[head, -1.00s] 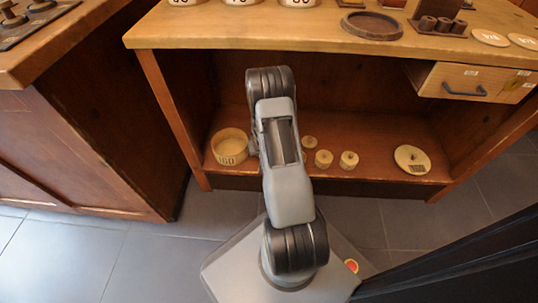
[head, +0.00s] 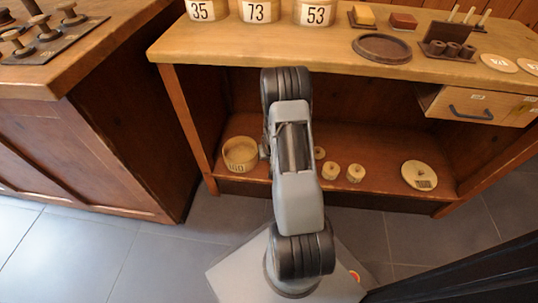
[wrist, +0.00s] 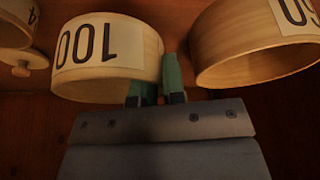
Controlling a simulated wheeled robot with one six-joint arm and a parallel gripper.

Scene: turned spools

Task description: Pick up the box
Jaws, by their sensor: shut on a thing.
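In the wrist view a round pale wooden box (wrist: 105,78) with a label that reads 100 upside down is right in front of my gripper (wrist: 157,82). The green fingers are shut at the box's lower right side, one finger against its right wall; the exact grip is partly hidden.
Another round box (wrist: 255,45) is close on the right in the wrist view. In the head view a round box (head: 240,155), small spools (head: 355,173) and a pale disc (head: 419,176) lie on the lower shelf. Boxes labelled 35, 73 and 53 (head: 316,12) stand above on the tabletop (head: 230,42).

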